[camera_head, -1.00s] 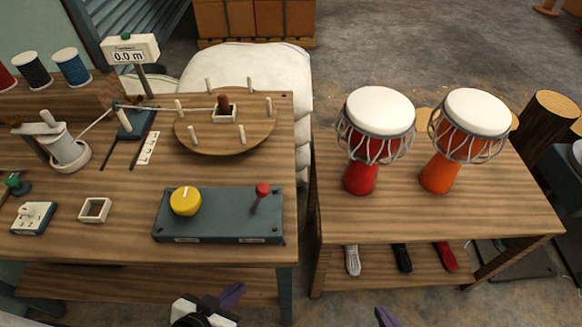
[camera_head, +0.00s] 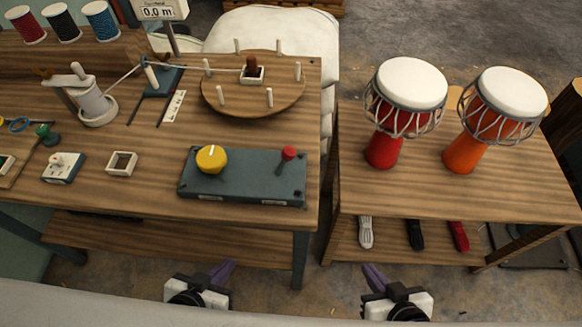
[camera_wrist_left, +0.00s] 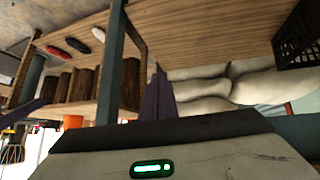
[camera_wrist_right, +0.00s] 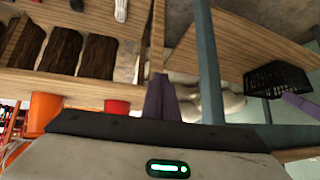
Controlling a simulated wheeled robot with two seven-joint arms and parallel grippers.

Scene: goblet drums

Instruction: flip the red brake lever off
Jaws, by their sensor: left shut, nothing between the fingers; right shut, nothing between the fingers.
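The red brake lever (camera_head: 288,154) has a red knob on a short stem. It stands at the right end of a dark grey control box (camera_head: 240,186) on the left table, near its front edge. A yellow dial (camera_head: 211,159) sits at the box's left end. My left gripper (camera_head: 225,269) is shut and empty, low in front of the table and apart from the box. My right gripper (camera_head: 371,272) is shut and empty, low in front of the gap between the tables. Both wrist views show the closed fingers (camera_wrist_left: 158,97) (camera_wrist_right: 161,98) below table height; the lever is not visible there.
A round pegged board (camera_head: 225,98) lies behind the box. A white square frame (camera_head: 121,164) and a small switch box (camera_head: 63,168) lie to its left. Red (camera_head: 383,149) and orange (camera_head: 464,153) goblet drums stand on the right table. Floor shows before the tables.

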